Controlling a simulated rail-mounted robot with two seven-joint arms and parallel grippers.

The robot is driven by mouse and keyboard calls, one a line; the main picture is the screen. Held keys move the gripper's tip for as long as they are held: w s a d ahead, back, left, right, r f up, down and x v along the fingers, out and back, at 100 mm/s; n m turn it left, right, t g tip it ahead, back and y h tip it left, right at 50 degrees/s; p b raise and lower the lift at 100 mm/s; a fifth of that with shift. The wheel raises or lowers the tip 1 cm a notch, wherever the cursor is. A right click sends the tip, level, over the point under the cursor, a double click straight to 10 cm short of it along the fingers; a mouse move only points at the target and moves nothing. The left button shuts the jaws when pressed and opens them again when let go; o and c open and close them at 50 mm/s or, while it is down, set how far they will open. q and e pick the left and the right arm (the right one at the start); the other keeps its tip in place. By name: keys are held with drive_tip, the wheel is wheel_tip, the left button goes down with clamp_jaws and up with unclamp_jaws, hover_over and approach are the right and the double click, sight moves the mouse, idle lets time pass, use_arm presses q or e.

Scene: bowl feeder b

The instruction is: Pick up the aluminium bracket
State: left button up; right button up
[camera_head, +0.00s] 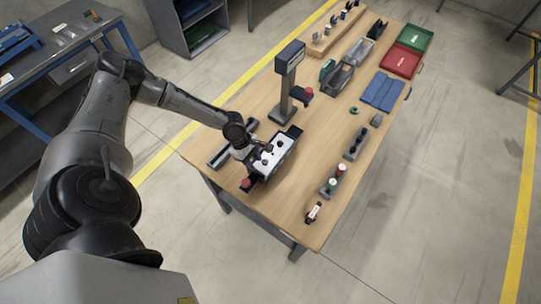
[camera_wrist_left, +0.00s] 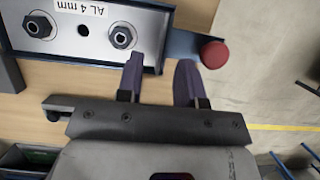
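A silver plate (camera_head: 276,156) marked "AL 4 mm" sits in a dark fixture near the table's left edge. I take it to be the aluminium bracket. In the left wrist view the plate (camera_wrist_left: 84,47) shows two dark hex nuts or bolts and a white label; its upper part is cut off. My left gripper (camera_wrist_left: 160,82) is open, with its two dark fingers apart at the plate's near right corner. I see nothing clamped between them, and cannot tell contact. In the head view the left gripper (camera_head: 250,151) is low beside the plate. My right gripper is out of view.
A red knob (camera_wrist_left: 214,54) stands close to the right finger. A grey post with a display (camera_head: 289,58) rises behind the fixture. Red (camera_head: 401,62) and green (camera_head: 414,37) trays and blue pads (camera_head: 382,91) lie farther back. The table's near middle is mostly clear.

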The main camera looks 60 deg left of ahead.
use_arm(q)
drive_tip(key=shift+x, duration=2.1)
drive_tip(key=shift+c, duration=0.3)
clamp_jaws()
